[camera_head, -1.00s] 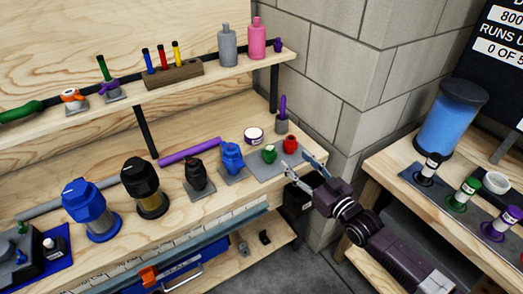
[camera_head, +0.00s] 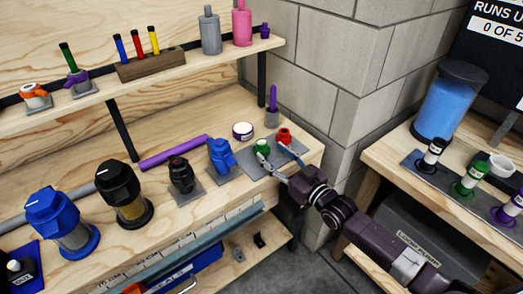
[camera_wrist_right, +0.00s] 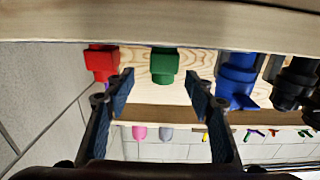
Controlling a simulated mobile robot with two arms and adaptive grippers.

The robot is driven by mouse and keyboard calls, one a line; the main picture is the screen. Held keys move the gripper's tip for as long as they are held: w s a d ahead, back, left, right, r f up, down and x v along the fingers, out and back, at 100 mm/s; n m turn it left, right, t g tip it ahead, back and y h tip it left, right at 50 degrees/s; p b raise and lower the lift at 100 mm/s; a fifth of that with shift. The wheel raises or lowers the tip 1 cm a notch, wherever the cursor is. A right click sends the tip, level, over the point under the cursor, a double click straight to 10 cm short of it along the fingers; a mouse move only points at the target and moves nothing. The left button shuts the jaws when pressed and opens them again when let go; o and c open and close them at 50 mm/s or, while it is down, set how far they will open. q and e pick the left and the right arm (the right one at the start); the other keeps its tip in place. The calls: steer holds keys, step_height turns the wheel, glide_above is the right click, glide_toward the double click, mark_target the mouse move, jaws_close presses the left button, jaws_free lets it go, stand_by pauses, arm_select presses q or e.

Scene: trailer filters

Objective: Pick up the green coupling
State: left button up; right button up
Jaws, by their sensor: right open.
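The green coupling (camera_head: 262,147) stands on a grey plate (camera_head: 256,168) near the right end of the workbench, beside a red coupling (camera_head: 284,135). My right gripper (camera_head: 277,163) reaches in from the right at the plate's front edge. Its jaws are open, with nothing between them. In the right wrist view, the green coupling (camera_wrist_right: 164,66) shows ahead, between and beyond the two open fingers (camera_wrist_right: 160,95). The red coupling (camera_wrist_right: 101,63) is left of the fingers there. My left gripper is not in view.
A blue fitting (camera_head: 221,155) and a black fitting (camera_head: 181,176) stand left of the plate. A white jar (camera_head: 243,131) and a purple stick (camera_head: 273,98) in a holder are behind it. A concrete block wall (camera_head: 325,85) rises at the bench's right end.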

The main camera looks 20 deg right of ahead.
mark_target(266, 150)
steer(key=x, duration=0.5)
steer(key=shift+s+a+f, duration=0.15)
steer(key=shift+a+f, duration=0.05)
steer(key=shift+a, duration=0.05)
steer(key=c, duration=1.2)
steer(key=shift+r, duration=0.1)
steer(key=shift+c, duration=0.2)
